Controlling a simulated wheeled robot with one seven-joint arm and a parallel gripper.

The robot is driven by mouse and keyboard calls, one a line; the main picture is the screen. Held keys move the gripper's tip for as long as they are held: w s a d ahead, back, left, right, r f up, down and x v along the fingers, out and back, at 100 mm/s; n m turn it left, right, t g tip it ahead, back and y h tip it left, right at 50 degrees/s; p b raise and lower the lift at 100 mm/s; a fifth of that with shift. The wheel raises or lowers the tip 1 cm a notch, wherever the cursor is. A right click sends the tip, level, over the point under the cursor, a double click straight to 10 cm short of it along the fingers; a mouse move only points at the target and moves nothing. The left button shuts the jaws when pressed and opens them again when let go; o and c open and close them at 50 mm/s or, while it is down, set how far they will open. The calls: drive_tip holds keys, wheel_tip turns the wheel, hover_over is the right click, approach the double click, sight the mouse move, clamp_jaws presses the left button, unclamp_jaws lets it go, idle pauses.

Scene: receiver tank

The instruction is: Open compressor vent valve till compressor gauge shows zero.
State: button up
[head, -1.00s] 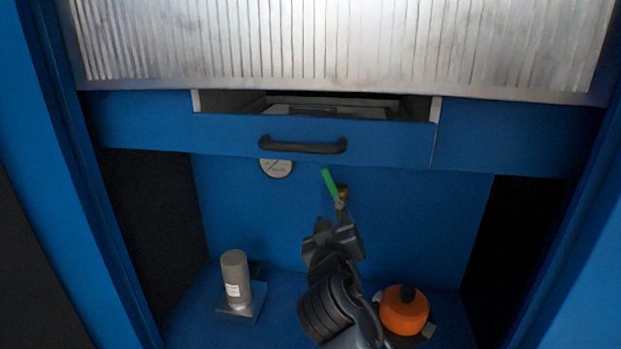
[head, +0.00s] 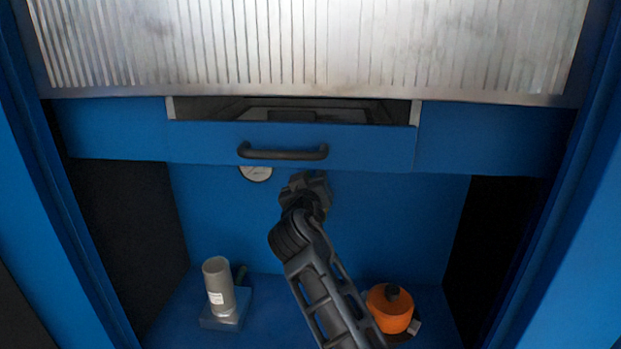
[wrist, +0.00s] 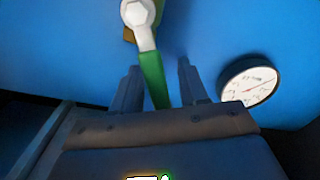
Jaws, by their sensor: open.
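The vent valve shows in the wrist view as a round silver hub (wrist: 138,12) with a green lever (wrist: 153,78) on a brass body. The lever reaches between the two dark fingers of my gripper (wrist: 157,72), which stand apart on either side of it. I cannot tell whether a finger touches it. In the head view my gripper (head: 306,183) is at the back wall under the drawer and hides the valve. The white round gauge (head: 256,174) is left of it, its top hidden by the drawer. The wrist view shows its dial (wrist: 250,86) with a dark needle; its reading is too small to tell.
A partly open blue drawer (head: 370,147) with a black handle (head: 283,153) hangs just above my gripper. A grey cylinder (head: 219,284) on a block stands at the lower left. An orange rounded object (head: 388,310) with a black knob is at the lower right, near my arm.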

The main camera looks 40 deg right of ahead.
drive_tip(key=shift+c, duration=0.2)
clamp_jaws()
idle(0.5)
